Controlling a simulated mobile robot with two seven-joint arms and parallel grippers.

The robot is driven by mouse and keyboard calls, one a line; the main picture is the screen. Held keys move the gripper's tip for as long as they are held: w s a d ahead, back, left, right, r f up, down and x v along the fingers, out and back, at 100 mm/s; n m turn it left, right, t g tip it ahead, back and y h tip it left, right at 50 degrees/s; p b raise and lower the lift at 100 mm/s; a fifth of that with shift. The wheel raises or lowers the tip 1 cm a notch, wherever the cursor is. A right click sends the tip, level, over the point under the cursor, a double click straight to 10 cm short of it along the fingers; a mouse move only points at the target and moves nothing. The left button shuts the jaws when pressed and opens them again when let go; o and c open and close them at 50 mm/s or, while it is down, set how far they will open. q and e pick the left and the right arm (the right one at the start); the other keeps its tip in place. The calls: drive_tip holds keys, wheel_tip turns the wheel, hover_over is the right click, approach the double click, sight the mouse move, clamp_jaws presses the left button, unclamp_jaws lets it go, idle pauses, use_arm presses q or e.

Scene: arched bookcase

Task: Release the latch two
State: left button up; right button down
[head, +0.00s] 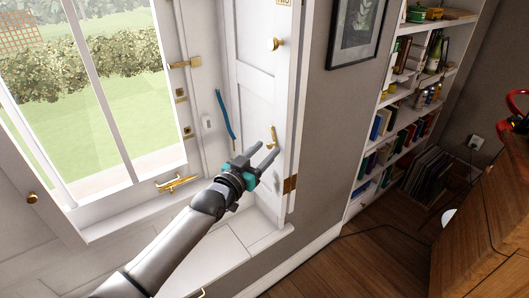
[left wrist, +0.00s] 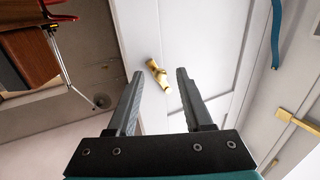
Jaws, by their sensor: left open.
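A brass latch (head: 272,136) is fixed to the white shutter panel (head: 252,92). In the left wrist view this latch (left wrist: 158,74) appears between my fingertips, beyond them, with a gap that I cannot measure. My left gripper (head: 269,147) is open and empty, its dark fingers pointing at the panel just below the latch. In the left wrist view the two fingers of the gripper (left wrist: 160,76) stand apart. No number is readable on the latch. My right gripper is not in view.
A brass knob (head: 276,44) sits higher on the panel, and a brass hinge (head: 290,185) lower at its edge. A blue strip (head: 225,114) hangs left of the latch. A brass window handle (head: 177,183) is on the sill side. A bookcase (head: 383,113) stands right.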

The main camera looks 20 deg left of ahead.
use_arm(q)
drive_tip(key=shift+w, duration=0.15)
clamp_jaws()
idle(0.4)
